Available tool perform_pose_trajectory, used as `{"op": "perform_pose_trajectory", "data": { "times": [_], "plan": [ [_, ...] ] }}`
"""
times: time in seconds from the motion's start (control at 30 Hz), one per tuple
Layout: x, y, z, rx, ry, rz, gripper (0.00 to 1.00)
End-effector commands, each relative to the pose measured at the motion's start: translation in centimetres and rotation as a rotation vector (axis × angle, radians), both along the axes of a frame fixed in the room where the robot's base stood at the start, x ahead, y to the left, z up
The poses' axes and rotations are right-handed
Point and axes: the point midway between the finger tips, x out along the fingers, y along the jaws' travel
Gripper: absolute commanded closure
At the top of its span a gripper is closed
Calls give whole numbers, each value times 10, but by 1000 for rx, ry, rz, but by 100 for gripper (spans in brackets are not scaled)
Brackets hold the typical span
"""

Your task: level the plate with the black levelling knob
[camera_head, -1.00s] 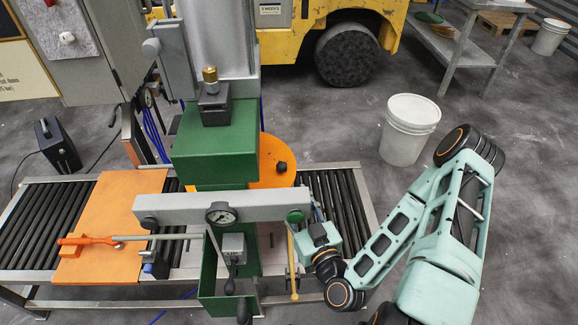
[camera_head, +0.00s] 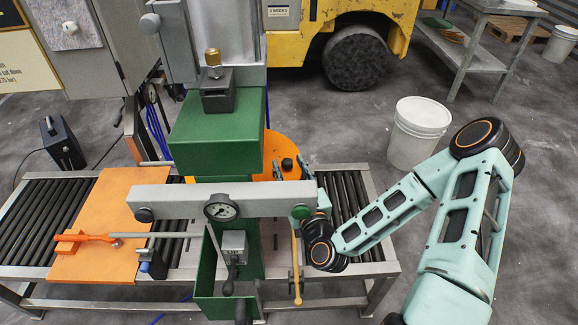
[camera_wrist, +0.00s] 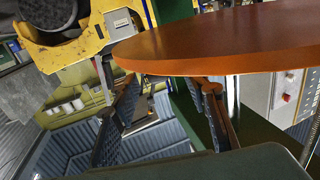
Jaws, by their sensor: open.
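A round orange plate (camera_head: 282,148) lies behind the green press column, partly hidden by it. A black knob (camera_head: 287,164) shows at its right side. My gripper (camera_head: 290,168) is beyond the grey beam, by the plate's right side, with its fingers apart near this knob; contact cannot be told. In the wrist view the plate (camera_wrist: 225,38) fills the upper right, edge-on. My open gripper (camera_wrist: 165,100) shows there with two dark fingers spread, the right one close under the plate's edge. No knob can be made out clearly between them.
A yellow-handled lever (camera_head: 296,262) hangs close to my wrist. The roller conveyor (camera_head: 340,205) runs underneath. A white pail (camera_head: 418,132) stands on the floor behind my arm.

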Motion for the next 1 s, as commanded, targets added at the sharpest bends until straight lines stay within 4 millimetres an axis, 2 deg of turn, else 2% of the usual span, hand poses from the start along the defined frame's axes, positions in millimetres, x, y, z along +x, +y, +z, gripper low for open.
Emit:
{"op": "perform_pose_trajectory", "data": {
  "times": [0.1,0.37,0.73,1.0],
  "plan": [
    [6,1,0,1,-1,-1,59],
    [6,2,0,1,0,-1,59],
    [6,2,0,0,0,-1,100],
    [7,0,0,-3,-2,21,100]
  ]
}}
